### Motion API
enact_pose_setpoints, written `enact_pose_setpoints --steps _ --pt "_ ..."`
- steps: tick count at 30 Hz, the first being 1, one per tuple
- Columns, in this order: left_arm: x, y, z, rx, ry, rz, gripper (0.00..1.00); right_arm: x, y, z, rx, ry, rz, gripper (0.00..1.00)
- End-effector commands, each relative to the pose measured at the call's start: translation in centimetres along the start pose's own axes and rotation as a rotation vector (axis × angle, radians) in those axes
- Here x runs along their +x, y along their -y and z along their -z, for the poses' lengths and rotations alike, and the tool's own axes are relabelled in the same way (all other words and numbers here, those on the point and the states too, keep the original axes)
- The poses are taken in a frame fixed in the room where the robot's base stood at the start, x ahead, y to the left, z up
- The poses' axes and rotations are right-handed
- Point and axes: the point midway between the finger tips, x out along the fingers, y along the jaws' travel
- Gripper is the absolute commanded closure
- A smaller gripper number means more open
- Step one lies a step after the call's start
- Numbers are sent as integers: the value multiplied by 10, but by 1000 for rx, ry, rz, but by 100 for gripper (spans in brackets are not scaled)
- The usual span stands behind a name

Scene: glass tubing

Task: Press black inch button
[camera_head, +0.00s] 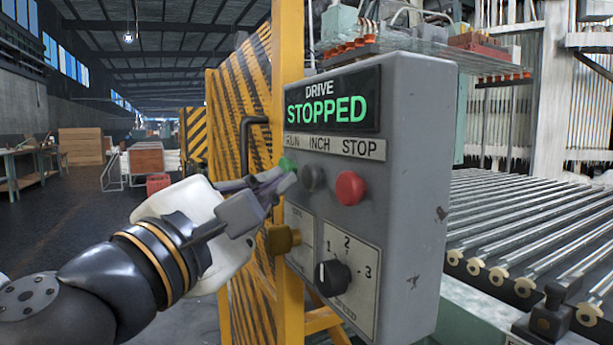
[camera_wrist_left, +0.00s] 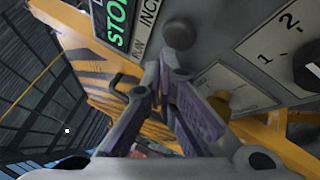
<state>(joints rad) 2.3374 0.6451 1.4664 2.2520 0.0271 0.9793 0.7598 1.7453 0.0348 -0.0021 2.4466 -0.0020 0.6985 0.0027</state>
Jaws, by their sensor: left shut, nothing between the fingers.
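The black inch button (camera_head: 312,178) sits under the INCH label on the grey control box, between the green run button (camera_head: 287,164) and the red stop button (camera_head: 350,188). My left gripper (camera_head: 287,180) is shut and empty, its tips just left of the inch button. In the left wrist view the inch button (camera_wrist_left: 178,33) shows just beyond the fingertips (camera_wrist_left: 166,62). I cannot tell whether the tips touch it. The fingers partly cover the run button in the head view. My right gripper is not in view.
The grey control box (camera_head: 415,160) has a display (camera_head: 332,102) reading DRIVE STOPPED. A black rotary knob (camera_head: 333,277) and a brass-coloured fitting (camera_head: 282,239) sit below the buttons. A yellow post (camera_head: 288,60) stands beside the box. A roller conveyor (camera_head: 530,220) lies to the right.

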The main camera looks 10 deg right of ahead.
Motion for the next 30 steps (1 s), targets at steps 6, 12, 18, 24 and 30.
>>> enact_pose_setpoints --steps 6,12,18,24,30 --pt "5 2 -3 1 0 0 100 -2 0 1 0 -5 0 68" --pt "7 4 -4 0 0 0 100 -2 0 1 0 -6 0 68" --pt "7 4 -4 0 0 0 100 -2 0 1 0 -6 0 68" --pt "9 5 -5 0 0 0 100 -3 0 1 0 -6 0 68" --pt "11 6 -6 0 0 0 100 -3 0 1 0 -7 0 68"
